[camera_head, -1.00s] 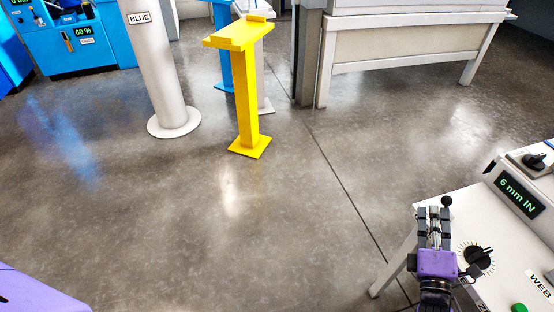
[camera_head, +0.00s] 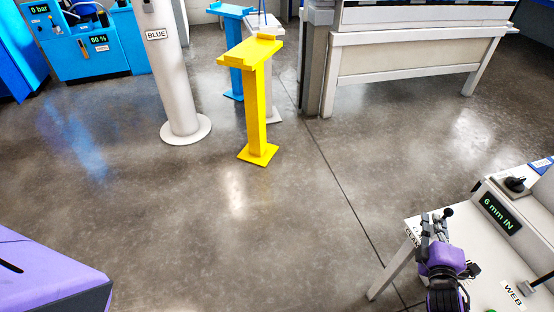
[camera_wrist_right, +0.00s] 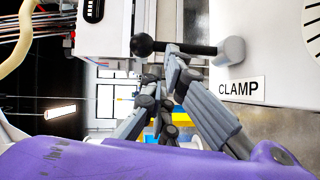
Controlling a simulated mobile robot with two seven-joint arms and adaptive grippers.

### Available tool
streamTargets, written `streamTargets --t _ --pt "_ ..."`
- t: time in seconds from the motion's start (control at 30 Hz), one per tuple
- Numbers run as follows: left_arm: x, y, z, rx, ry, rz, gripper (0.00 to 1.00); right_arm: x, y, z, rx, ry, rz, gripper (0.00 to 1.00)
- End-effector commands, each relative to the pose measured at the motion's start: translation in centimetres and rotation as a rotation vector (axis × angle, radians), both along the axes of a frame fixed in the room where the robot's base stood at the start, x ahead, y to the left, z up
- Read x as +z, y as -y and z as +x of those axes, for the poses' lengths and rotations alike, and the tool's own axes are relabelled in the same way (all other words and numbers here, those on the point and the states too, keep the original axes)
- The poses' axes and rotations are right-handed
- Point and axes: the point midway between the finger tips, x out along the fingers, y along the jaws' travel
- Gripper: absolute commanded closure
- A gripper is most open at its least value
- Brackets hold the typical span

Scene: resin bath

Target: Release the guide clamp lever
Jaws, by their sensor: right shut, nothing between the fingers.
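The clamp lever is a black bar with a round ball end (camera_wrist_right: 142,45) and a grey hub (camera_wrist_right: 230,50), on the white panel beside the CLAMP label (camera_wrist_right: 240,90). In the head view its black ball (camera_head: 447,212) shows just beyond my right fingers. My right gripper (camera_head: 434,222), with a purple body, is shut and empty at the lever. In the right wrist view its fingertips (camera_wrist_right: 172,55) overlap the bar between ball and hub; I cannot tell whether they touch it. My left gripper is not in view.
The white console holds a "6 mm IN" display (camera_head: 500,213) and a WEB label (camera_head: 512,294). A yellow stand (camera_head: 256,105) and a grey BLUE post (camera_head: 176,75) stand farther back. The floor between them and the console is clear.

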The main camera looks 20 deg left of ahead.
Motion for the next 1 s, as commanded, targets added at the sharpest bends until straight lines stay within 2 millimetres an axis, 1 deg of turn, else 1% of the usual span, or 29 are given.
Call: streamTargets --t 0.03,0.23,0.6,1.0 --pt "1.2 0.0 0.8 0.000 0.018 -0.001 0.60 1.4 0.3 0.6 0.003 -0.012 0.023 1.00" --pt "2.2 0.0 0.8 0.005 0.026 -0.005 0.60 1.1 1.2 1.2 0.003 -0.088 0.119 1.00" --pt "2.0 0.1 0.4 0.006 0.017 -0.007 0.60 0.9 2.4 2.0 0.002 -0.090 0.116 1.00" --pt "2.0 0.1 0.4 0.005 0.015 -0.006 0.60 0.9 2.8 2.2 0.001 -0.090 0.116 1.00"
